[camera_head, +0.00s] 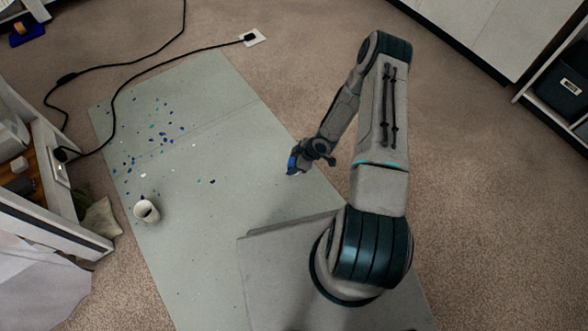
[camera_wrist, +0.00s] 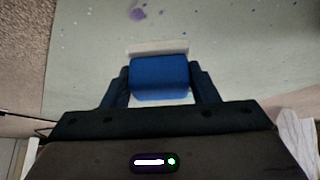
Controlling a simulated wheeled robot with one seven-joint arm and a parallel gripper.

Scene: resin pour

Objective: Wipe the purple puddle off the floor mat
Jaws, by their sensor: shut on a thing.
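The grey-green floor mat (camera_head: 215,215) lies on the carpet and also fills much of the wrist view (camera_wrist: 255,60). A small purple spot (camera_wrist: 137,14) with a few purple specks shows on the mat at the top of the wrist view. I cannot make out a purple puddle for certain in the head view. My gripper (camera_head: 294,166) is low over the right part of the mat. In the wrist view its dark fingers are shut on a blue block (camera_wrist: 160,76) with a pale strip at its far edge. I cannot tell whether the block touches the mat.
Blue and teal flecks (camera_head: 155,140) lie scattered on the mat. A white mug (camera_head: 147,210) stands near its left edge. Shelving (camera_head: 45,215) stands at left; carpet at right is clear.

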